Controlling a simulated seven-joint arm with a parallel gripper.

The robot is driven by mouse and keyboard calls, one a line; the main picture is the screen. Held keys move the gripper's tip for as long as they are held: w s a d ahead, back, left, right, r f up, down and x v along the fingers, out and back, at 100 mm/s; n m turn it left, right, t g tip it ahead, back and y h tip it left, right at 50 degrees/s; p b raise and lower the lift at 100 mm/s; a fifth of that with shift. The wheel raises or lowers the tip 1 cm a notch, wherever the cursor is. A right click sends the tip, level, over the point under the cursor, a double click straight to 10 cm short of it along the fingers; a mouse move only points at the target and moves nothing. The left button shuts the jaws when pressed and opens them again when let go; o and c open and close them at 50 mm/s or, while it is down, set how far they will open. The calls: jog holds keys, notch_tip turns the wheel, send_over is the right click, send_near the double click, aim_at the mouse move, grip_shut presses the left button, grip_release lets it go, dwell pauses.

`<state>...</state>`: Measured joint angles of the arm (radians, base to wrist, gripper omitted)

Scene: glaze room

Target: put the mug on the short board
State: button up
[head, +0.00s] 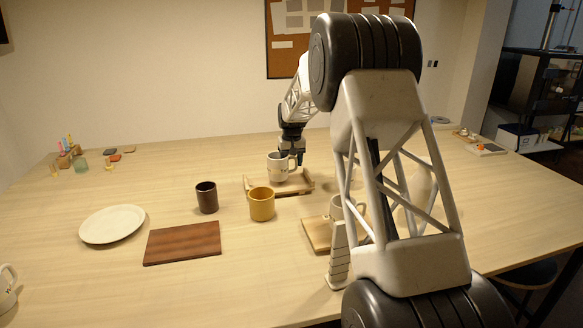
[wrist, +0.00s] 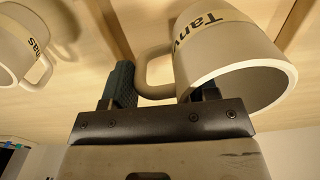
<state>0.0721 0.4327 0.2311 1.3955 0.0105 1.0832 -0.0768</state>
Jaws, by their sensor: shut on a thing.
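My gripper (head: 291,153) is shut on the handle of a pale mug (head: 278,168) at the back middle of the table. The wrist view shows the mug's handle (wrist: 152,75) between my fingers and dark lettering starting "Tany" on its side. The mug is upright over a light wooden board with raised strips (head: 304,188); I cannot tell whether it touches it. A plain light board (head: 318,238) lies nearer, partly hidden by my arm, with another pale mug (head: 337,207) on it. A dark reddish board (head: 182,243) lies bare at the front left. Which board is the short one is unclear.
A yellow cup (head: 262,204) and a dark brown cup (head: 206,197) stand between the boards. A white plate (head: 112,224) lies left. Another mug (head: 6,291) is cut off at the left edge. A lettered mug (wrist: 22,45) shows in the wrist view. Small jars stand back left.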

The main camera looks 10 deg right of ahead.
jog(key=shift+f, duration=1.1)
jog(key=shift+f, duration=0.1)
jog(key=o, duration=1.2)
notch_tip(320, 180, up, 12)
jog(key=shift+r, duration=0.15)
